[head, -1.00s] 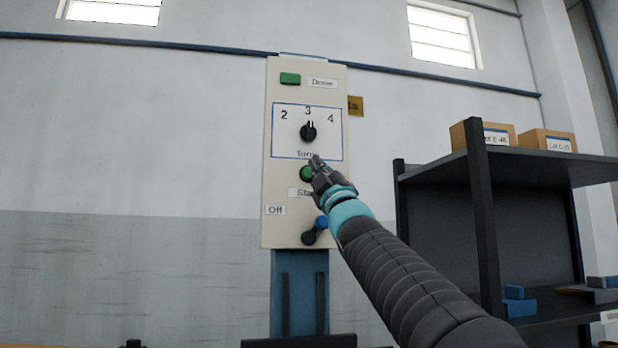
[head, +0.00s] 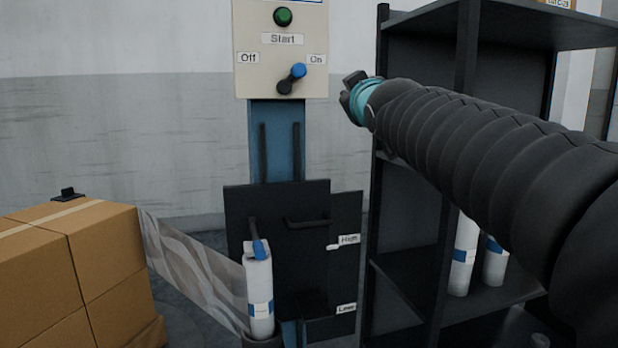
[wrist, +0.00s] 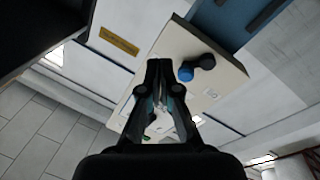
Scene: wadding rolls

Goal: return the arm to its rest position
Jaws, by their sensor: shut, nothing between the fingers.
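My gripper (head: 352,92) is to the right of the control panel (head: 247,82) in the head view, apart from it in the picture. It is seen small and partly turned away there. In the wrist view my gripper (wrist: 165,98) is shut and empty, with the panel (wrist: 222,84) beyond its fingers. The panel's green Start button (head: 283,17) shows at the top. Below it the blue-tipped knob (head: 298,71) points toward the On label. The panel's upper part is cut off in the head view.
A dark shelf (head: 418,275) holding white rolls (head: 464,255) stands at the right behind my arm. Wrapped boxes (head: 105,245) stand at the left, with film stretched to a white roll (head: 258,290) on the machine. A plain wall is behind.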

